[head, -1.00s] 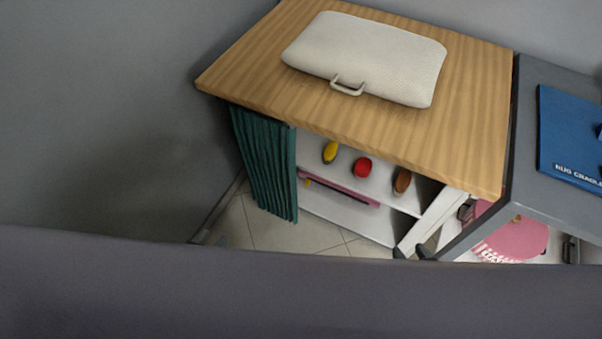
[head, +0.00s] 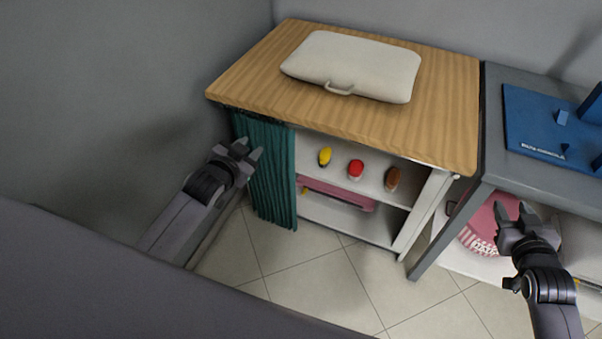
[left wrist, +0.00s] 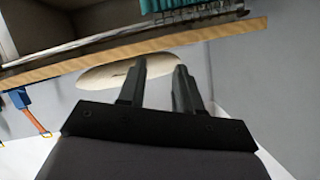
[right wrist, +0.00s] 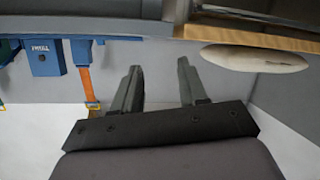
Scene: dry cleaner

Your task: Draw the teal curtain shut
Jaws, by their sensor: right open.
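The teal curtain (head: 268,172) hangs bunched at the left end of the open cabinet front, under the wooden top (head: 310,111). A strip of it also shows in the left wrist view (left wrist: 185,8). The rest of the cabinet front is uncovered. My left gripper (head: 247,152) is open and empty; in the head view it appears in front of the curtain's left edge, and I cannot tell whether they touch. Its fingers (left wrist: 160,88) show apart in the left wrist view. My right gripper (head: 518,219) is open and empty, in front of the grey table at the right.
A cream case (head: 352,65) lies on the wooden top. Shelves inside hold a yellow item (head: 325,156), a red item (head: 356,169), a brown item (head: 392,179) and a pink roll (head: 340,195). A grey table (head: 495,150) with a blue board (head: 540,135) adjoins at right. The tiled floor (head: 310,275) in front is clear.

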